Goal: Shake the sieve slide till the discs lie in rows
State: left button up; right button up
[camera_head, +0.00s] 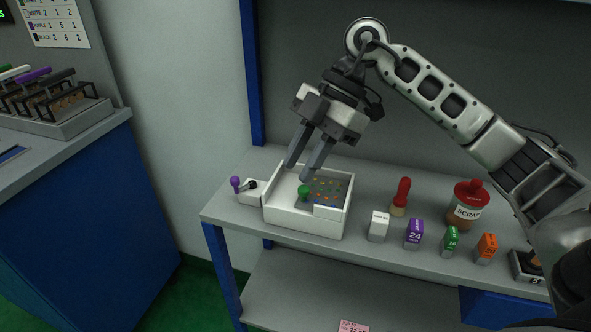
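The sieve slide is a white open box (301,223) on the grey bench, with a dark plate inside (329,189). Several small coloured discs lie scattered on the plate; whether they form rows is too small to tell. A green knob (304,191) stands inside the box at the plate's left part. A purple-knobbed lever (236,184) sticks out at the box's left side. My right gripper (298,172) is above the box with its two fingers apart, pointing down, close above the green knob. Nothing shows between the fingers. My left gripper is not in view.
Right of the box stand white (378,226), purple (414,234), green (450,241) and orange (486,248) blocks. Behind them are a red-handled tool (401,197) and a scrap jar (466,206). A blue cabinet with a rack (55,115) stands at the left. The bench's front edge is near the box.

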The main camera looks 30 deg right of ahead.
aim_at(305, 188)
jog(key=d+r+m+h, duration=0.1)
jog(key=d+m+h, duration=0.1)
jog(key=d, duration=0.2)
jog(key=x, duration=0.4)
jog(key=w+b+x, duration=0.1)
jog(key=x, duration=0.1)
jog(key=shift+f, duration=0.5)
